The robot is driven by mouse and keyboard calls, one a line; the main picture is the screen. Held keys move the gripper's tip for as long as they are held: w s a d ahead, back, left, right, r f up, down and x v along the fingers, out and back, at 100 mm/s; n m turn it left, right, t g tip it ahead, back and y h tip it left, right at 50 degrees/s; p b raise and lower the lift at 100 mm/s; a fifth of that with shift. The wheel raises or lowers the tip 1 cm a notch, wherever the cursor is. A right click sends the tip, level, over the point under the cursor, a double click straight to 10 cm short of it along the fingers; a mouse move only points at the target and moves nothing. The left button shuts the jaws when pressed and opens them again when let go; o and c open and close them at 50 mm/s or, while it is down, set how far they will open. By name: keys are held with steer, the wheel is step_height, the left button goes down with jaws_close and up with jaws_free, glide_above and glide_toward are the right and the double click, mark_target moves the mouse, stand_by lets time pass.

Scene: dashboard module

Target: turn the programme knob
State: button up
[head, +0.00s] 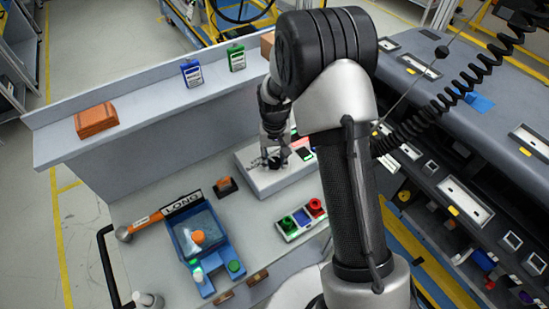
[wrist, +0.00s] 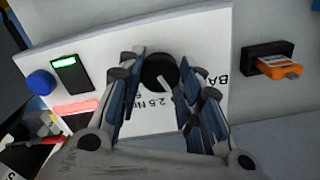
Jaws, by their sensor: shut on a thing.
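The programme knob (wrist: 158,72) is round and black with a pale pointer line. It stands on a white panel (wrist: 100,54), and in the wrist view the pointer slants toward the lower right. My gripper (wrist: 162,86) has one finger on each side of the knob and is shut on it. In the head view my gripper (head: 273,160) reaches down onto the white panel box (head: 262,182), and the fingers and arm hide much of the knob. Lettering beside the knob is partly covered by the fingers.
The panel also carries a green-lit switch (wrist: 67,66), a blue button (wrist: 40,82) and a red-lit strip (wrist: 75,107). An orange key-like part (wrist: 280,66) sits in a black holder at right. A blue tray (head: 207,250) and a red-green button box (head: 301,219) stand nearby.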

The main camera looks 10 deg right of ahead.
mark_target(274, 161)
steer(key=o, duration=1.1)
step_height(274, 161, up, 12)
stand_by(0.4)
